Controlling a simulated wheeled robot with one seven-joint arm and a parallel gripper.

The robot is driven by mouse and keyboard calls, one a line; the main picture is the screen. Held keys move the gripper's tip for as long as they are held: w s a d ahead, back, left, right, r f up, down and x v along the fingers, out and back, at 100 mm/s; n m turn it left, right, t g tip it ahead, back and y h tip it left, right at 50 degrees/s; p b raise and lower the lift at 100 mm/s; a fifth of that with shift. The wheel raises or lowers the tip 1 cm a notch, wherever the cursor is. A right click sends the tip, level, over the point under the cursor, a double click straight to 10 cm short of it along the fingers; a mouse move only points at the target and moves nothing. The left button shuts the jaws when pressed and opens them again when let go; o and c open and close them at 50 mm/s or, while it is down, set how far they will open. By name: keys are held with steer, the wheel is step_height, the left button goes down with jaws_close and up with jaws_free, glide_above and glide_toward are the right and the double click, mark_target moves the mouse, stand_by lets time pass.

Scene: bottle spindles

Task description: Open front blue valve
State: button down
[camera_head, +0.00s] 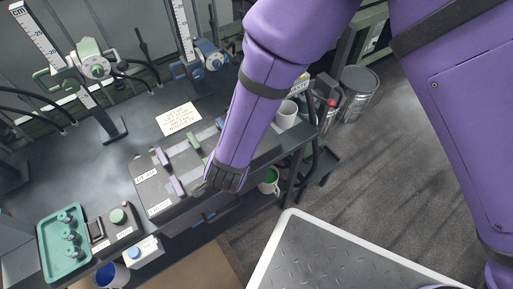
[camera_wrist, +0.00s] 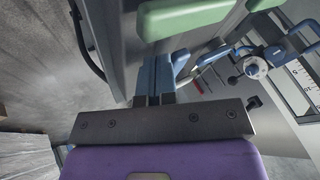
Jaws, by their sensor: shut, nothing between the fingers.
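My gripper (camera_head: 200,188) is at the front edge of the valve panel (camera_head: 150,190) in the head view, its fingers partly hidden by my purple arm. In the wrist view my gripper (camera_wrist: 155,62) is shut, its two bluish fingers side by side with nothing between them. A blue part (camera_wrist: 181,60), perhaps a blue valve handle, shows just right of the fingertips; whether they touch is unclear. A green handle (camera_wrist: 185,15) lies above the fingertips. In the head view, purple handles (camera_head: 177,186) and a green handle (camera_head: 195,141) are on the panel. My arm hides the panel's right part.
A green tray (camera_head: 45,245) and a small box with a green button (camera_head: 118,215) stand at the left. A paper note (camera_head: 179,119) lies behind the panel. Spindle stands line the back.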

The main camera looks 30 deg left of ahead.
steer(key=shift+s+a, duration=0.1)
steer(key=shift+a, duration=0.2)
stand_by(0.4)
